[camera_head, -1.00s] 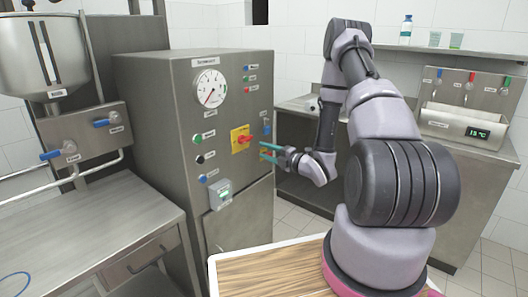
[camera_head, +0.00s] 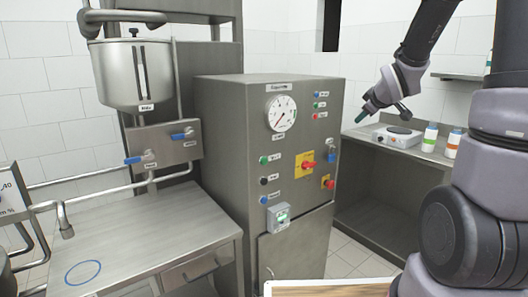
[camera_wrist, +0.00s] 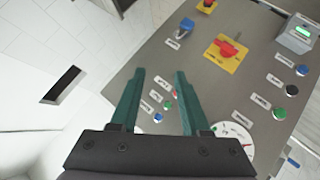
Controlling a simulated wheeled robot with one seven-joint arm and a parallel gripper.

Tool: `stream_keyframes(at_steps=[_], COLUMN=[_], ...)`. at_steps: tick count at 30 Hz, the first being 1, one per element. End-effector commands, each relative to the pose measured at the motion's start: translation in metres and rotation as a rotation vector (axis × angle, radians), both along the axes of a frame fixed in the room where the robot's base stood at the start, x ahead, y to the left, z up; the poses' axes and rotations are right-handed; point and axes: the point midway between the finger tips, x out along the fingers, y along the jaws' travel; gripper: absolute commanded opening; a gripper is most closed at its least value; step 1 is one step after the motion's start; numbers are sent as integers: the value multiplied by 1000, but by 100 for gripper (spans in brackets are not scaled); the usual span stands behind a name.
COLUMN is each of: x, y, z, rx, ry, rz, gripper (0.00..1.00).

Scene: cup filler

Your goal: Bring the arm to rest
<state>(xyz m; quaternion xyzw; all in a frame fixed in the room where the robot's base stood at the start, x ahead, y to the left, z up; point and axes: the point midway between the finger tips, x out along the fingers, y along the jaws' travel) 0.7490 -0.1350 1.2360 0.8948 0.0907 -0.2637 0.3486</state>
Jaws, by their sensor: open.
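My gripper (camera_head: 364,114) is raised to the right of the grey control cabinet in the head view, in free air above the back counter. In the wrist view my gripper (camera_wrist: 155,75) shows two green fingers spread apart with nothing between them. The cabinet front (camera_wrist: 205,75) lies beyond the fingers, apart from them as far as I can tell. My arm comes down from the upper right of the head view, bent at the elbow, which is partly out of frame.
The control cabinet (camera_head: 240,160) carries a gauge (camera_head: 281,113), a red rotary switch on a yellow plate (camera_head: 305,165) and several buttons. A steel hopper (camera_head: 135,75) stands left above a bench (camera_head: 150,235). A scale (camera_head: 397,136) and two bottles (camera_head: 430,137) stand on the back counter.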

Motion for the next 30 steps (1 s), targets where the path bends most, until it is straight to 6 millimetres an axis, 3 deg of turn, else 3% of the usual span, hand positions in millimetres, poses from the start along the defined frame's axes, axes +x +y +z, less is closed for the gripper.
stream_keyframes(at_steps=[1, 6, 15, 18, 24, 30], x=[-17, -84, -217, -249, -280, -280], y=[2, 10, 51, 64, 77, 77], z=[19, 55, 87, 90, 92, 92], rx=[61, 308, 759, 864, 956, 957], ry=[13, 107, 300, 358, 422, 424], rz=[-60, -270, -563, -619, -671, -671], gripper=[46, 46, 46, 46, 46, 46])
